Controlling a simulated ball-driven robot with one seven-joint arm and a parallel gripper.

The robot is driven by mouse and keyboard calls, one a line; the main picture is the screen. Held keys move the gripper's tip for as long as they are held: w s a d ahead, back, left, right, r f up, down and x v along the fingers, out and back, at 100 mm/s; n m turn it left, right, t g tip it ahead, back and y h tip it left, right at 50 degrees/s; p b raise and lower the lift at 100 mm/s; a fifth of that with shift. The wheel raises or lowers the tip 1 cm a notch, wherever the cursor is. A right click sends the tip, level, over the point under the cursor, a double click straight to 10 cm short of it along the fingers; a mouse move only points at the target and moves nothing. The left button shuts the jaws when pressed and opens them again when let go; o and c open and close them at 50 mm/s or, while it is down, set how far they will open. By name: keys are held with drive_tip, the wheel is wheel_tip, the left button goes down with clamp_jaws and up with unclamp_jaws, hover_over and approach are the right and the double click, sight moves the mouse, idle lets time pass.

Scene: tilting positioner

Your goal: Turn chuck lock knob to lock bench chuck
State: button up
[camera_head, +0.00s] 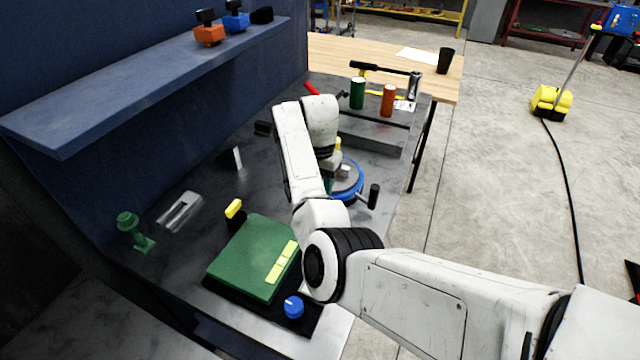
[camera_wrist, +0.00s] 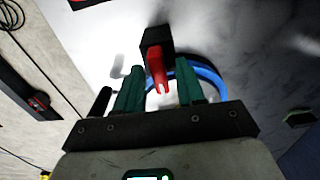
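The bench chuck (camera_head: 350,178), a blue ring with a pale centre, sits on the grey bench, partly hidden by my arm. A black-handled crank (camera_head: 373,196) sticks out from its right side. The chuck's blue ring (camera_wrist: 212,78) also shows in the wrist view. There, a red forked part (camera_wrist: 156,68) on a black block (camera_wrist: 156,38) shows in line with the gap between my green fingers; I cannot tell whether it is the lock knob. My gripper (camera_wrist: 159,76) is open, with gaps beside the red part.
Green (camera_head: 357,93) and orange (camera_head: 388,100) cylinders stand behind, beyond a grey raised block (camera_head: 370,138). A blue shelf (camera_head: 150,85) overhangs the left side.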

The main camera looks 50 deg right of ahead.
wheel_tip(320, 180, up, 11)
drive_tip(key=shift+f+b, duration=0.15)
drive_tip(key=shift+b, duration=0.4)
drive_tip(key=shift+s, duration=0.1)
idle(0.6)
